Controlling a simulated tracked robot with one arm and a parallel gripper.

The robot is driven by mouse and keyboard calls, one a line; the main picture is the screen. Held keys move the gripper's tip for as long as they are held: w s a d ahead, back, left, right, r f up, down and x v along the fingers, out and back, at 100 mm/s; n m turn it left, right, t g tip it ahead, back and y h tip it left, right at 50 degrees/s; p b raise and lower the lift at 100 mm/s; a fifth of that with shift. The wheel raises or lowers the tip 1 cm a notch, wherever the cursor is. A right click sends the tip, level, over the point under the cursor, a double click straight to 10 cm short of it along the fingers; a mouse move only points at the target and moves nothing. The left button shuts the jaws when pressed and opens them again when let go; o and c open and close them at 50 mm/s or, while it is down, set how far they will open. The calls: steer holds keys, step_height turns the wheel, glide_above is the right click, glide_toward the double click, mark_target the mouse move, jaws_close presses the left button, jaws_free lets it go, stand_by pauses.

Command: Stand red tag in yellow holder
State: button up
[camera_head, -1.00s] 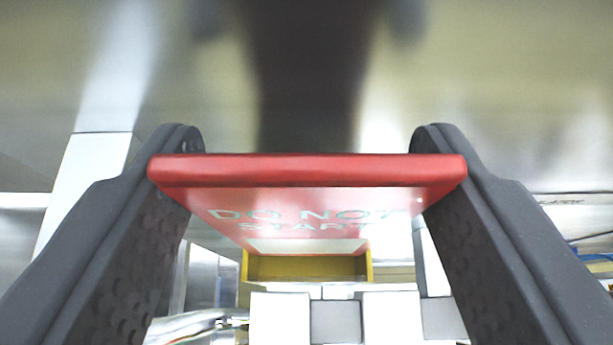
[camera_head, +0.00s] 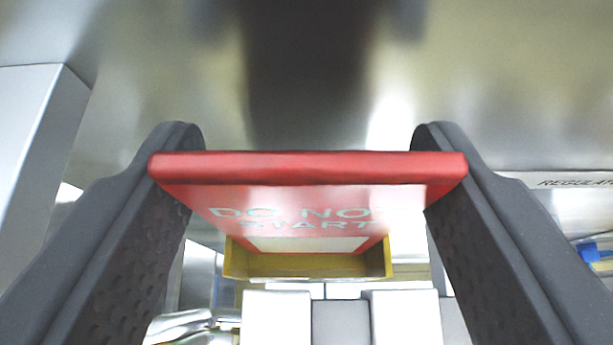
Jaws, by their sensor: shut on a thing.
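My gripper (camera_head: 308,168) is shut on the red tag (camera_head: 300,204), with one dark finger against each side edge. The tag reads "DO NOT START" and has a pale panel near its far end. The yellow holder (camera_head: 309,278) shows just beyond and below the tag's far end in the picture. Its side walls stick out a little past both sides of the tag. The tag hides part of the holder, so I cannot tell whether the two touch.
White and grey blocks (camera_head: 277,318) stand at the bottom middle. Shiny metal tubes (camera_head: 180,325) lie at the lower left. A grey post (camera_head: 30,130) is at the left. A label strip (camera_head: 575,182) and a blue fitting (camera_head: 588,252) are at the right. A shiny metal surface fills the top.

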steer(key=o, duration=1)
steer(key=shift+o, duration=0.2)
steer(key=b+v, duration=0.3)
steer(key=v, duration=1)
steer(key=shift+s, duration=0.35)
steer(key=shift+r, duration=0.1)
steer(key=s+f+t+b, duration=0.3)
steer(key=s+f+b, duration=0.2)
steer(key=s+b, duration=0.6)
steer(key=shift+s+f, duration=0.2)
steer(key=shift+s, duration=0.6)
